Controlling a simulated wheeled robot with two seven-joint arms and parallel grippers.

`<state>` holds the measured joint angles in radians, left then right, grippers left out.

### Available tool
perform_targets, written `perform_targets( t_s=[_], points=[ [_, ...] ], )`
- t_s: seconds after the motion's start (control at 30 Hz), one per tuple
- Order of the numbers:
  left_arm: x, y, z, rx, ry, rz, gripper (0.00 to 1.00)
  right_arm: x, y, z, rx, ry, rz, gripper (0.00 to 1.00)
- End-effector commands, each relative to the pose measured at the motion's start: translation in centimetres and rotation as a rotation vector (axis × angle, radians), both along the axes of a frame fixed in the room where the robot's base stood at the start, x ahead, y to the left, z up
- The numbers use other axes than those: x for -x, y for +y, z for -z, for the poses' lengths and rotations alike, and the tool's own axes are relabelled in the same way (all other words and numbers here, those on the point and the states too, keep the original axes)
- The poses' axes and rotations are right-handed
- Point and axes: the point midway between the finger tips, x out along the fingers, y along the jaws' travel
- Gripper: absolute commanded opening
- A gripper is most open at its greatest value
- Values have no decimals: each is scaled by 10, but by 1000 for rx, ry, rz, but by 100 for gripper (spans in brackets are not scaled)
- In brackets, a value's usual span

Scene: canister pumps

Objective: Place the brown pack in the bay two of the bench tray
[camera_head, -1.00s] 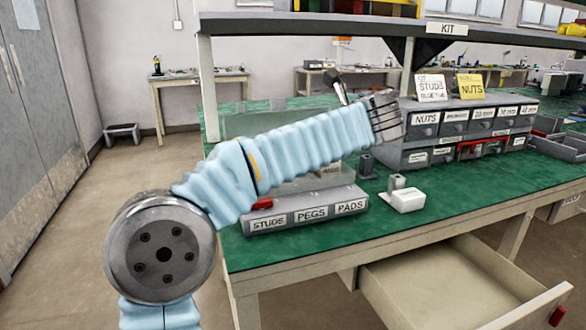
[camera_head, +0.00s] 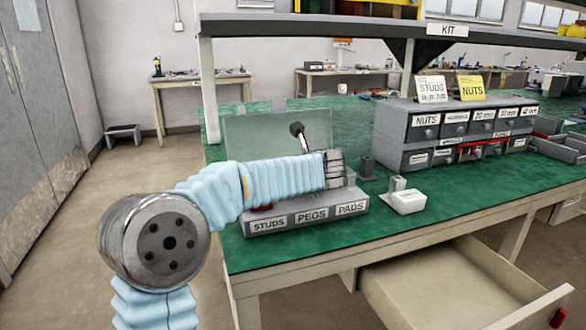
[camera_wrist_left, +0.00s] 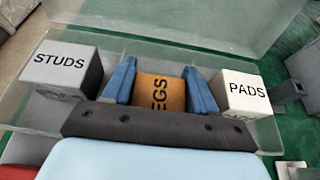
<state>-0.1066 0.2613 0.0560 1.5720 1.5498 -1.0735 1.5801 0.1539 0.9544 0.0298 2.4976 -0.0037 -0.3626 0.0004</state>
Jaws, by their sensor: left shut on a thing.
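The brown pack (camera_wrist_left: 162,92), with black lettering ending in EGS, is between the blue fingers of my left gripper (camera_wrist_left: 160,70) in the left wrist view. The gripper is shut on it. A grey STUDS block (camera_wrist_left: 62,72) is to its left and a white PADS block (camera_wrist_left: 246,95) to its right, all in a clear-lidded case. In the head view, my left gripper (camera_head: 335,170) is over this case, its fingertips and the pack hidden. The grey bench tray (camera_head: 310,218), labelled STUDS, PEGS and PADS, lies in front, its bays mostly covered by my arm. My right gripper is not in view.
The case's clear lid (camera_head: 280,137) stands raised behind my arm. Drawer units (camera_head: 425,140) stand further right under a shelf (camera_head: 390,28). An open drawer (camera_head: 465,285) juts out below.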

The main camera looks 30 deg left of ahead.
Motion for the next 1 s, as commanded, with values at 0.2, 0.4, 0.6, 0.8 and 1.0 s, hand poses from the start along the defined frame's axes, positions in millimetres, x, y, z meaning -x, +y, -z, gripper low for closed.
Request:
perform_targets(
  t_s=[0.2, 0.4, 0.6, 0.8, 1.0],
  points=[
    [0, 0, 3, 0, 0, 0, 60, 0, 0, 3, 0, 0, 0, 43],
    [0, 0, 2, 0, 0, 0, 82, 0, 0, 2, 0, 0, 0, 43],
    [0, 0, 1, -1, 1, 0, 82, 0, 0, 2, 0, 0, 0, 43],
    [9, -12, -6, 1, -2, 2, 82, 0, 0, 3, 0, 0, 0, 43],
    [37, -45, -23, 0, -1, 4, 82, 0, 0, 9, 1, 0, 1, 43]
  ],
)
